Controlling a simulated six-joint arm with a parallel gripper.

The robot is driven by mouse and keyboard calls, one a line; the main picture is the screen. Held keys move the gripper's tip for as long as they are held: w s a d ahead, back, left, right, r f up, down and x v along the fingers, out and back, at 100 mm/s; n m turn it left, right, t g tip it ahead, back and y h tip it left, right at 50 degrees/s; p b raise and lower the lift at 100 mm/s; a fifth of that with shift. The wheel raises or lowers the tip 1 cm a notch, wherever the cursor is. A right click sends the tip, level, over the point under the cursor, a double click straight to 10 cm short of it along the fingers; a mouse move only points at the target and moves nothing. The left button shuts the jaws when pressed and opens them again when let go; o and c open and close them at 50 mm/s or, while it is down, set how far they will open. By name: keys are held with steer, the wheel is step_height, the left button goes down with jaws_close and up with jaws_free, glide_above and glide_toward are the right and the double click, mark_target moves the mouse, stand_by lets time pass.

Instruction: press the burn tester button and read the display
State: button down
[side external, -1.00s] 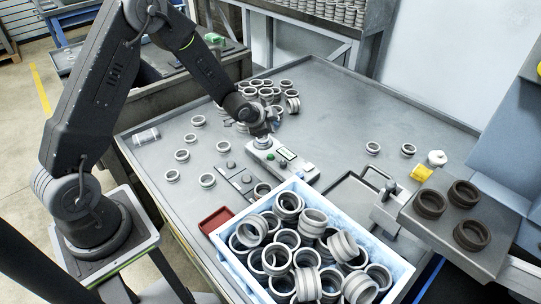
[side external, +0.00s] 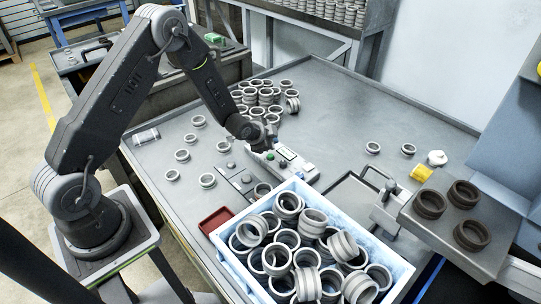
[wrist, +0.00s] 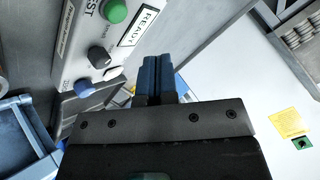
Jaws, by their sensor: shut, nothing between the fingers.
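The burn tester (side external: 296,166) is a pale box on the grey table, with a green button (side external: 270,155) and a small display (side external: 287,153) on top. In the wrist view its panel fills the upper left, with the green button (wrist: 113,11), a display (wrist: 138,25) reading READY, a black knob (wrist: 99,56) and a blue knob (wrist: 84,87). My gripper (side external: 266,147) is over the tester's far left end. In the wrist view my gripper (wrist: 158,62) has its dark blue fingers together, empty, beside the panel and off the green button. I cannot tell whether they touch the tester.
A blue-white crate (side external: 226,252) full of metal rings stands in front. Loose rings (side external: 258,97) cluster behind my gripper. A red tray (side external: 216,220) lies left of the crate, and a dark plate (side external: 241,181) beside the tester. The table's right rear is mostly clear.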

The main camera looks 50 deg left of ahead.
mark_target(271, 156)
steer(key=shift+f, duration=1.6)
stand_by(0.8)
steer(key=shift+f, duration=0.4)
